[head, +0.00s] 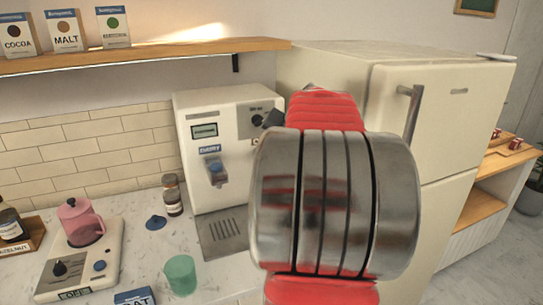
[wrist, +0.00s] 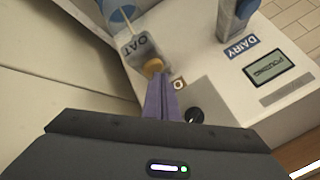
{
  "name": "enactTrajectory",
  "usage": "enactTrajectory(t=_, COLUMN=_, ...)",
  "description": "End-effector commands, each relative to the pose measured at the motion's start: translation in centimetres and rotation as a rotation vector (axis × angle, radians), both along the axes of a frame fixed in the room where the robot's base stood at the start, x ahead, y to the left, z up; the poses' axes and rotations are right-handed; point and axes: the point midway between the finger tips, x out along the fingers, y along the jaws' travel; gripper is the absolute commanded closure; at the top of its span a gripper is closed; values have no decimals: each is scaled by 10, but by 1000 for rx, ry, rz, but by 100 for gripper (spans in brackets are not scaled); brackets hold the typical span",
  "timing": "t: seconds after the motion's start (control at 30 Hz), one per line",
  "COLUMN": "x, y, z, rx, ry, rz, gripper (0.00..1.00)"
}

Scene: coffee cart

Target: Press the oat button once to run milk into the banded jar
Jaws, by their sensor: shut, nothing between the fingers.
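The cream milk machine (head: 200,130) stands against the tiled wall. In the wrist view, the orange button (wrist: 153,66) sits beside the OAT label (wrist: 138,46). My gripper (wrist: 157,80) has its purple fingers shut and empty, with the tips at the button and apparently touching it. The screen (wrist: 268,68) appears to read POURING. A light-blue round part (wrist: 118,12) with a thin pale line below it shows past the OAT label; I cannot tell whether it is a spout or a vessel. My arm hides the machine's oat side in the head view, and no banded jar can be made out.
The dairy spout (head: 216,172) and drip grate (head: 222,232) are left of my arm. A green cup (head: 181,274) and dark bottles (head: 172,198) stand on the counter. The fridge (head: 440,110) is close on the right.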

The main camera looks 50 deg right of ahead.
Motion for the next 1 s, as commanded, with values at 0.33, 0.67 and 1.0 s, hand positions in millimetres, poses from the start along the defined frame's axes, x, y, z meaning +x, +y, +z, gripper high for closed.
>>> enactTrajectory(t=0.33, x=0, y=0, z=13, rx=-1, ry=0, rz=0, gripper=100)
enactTrajectory(t=0.67, x=0, y=0, z=14, rx=-1, ry=0, rz=-1, gripper=100)
enactTrajectory(t=1.0, x=0, y=0, z=35, rx=-2, ry=-1, rz=0, gripper=100)
